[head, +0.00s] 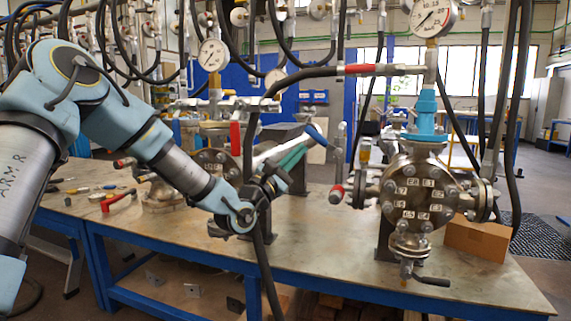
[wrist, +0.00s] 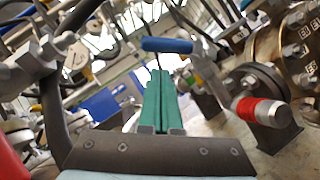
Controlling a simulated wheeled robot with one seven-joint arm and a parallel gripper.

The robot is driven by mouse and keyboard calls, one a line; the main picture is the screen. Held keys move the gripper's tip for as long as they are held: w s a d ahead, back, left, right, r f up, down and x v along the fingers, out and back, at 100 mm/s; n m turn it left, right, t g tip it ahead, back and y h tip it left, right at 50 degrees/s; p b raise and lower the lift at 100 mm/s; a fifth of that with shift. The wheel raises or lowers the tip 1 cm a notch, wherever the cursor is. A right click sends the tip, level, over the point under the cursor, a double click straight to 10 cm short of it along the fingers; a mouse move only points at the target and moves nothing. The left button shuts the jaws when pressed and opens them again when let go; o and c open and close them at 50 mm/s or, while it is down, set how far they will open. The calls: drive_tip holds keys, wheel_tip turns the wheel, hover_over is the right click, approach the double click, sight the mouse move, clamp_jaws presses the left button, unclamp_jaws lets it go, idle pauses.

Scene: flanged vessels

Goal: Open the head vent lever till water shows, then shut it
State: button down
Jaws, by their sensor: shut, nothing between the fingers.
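My gripper (head: 295,157) has green fingers that are shut and empty; they also show in the wrist view (wrist: 157,100). A blue handle (head: 316,135) is just past the fingertips; in the wrist view the blue handle (wrist: 167,45) lies crosswise above the tips, on a thin stem. I cannot tell whether fingers and handle touch. The flanged vessel (head: 417,196) stands upright to the right, with labelled bolts. A red-gripped fitting (head: 337,192) is on its left side; in the wrist view the red grip (wrist: 262,110) is at right. No water is visible.
A black hose (head: 257,240) hangs in front of the bench near my wrist. A pressure gauge (head: 433,17) stands above the vessel. A second vessel with a red lever (head: 235,138) is behind my arm. The bench front (head: 330,250) is mostly clear.

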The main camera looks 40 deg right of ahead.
sight(323, 142)
drive_tip(key=shift+s+d+r, duration=0.4)
drive_tip(key=shift+d+r, duration=0.1)
drive_tip(key=shift+r, duration=0.3)
drive_tip(key=shift+r, duration=0.1)
drive_tip(key=shift+r+m+p, duration=0.2)
drive_tip(key=shift+m+p, duration=0.3)
drive_tip(key=shift+m, duration=0.1)
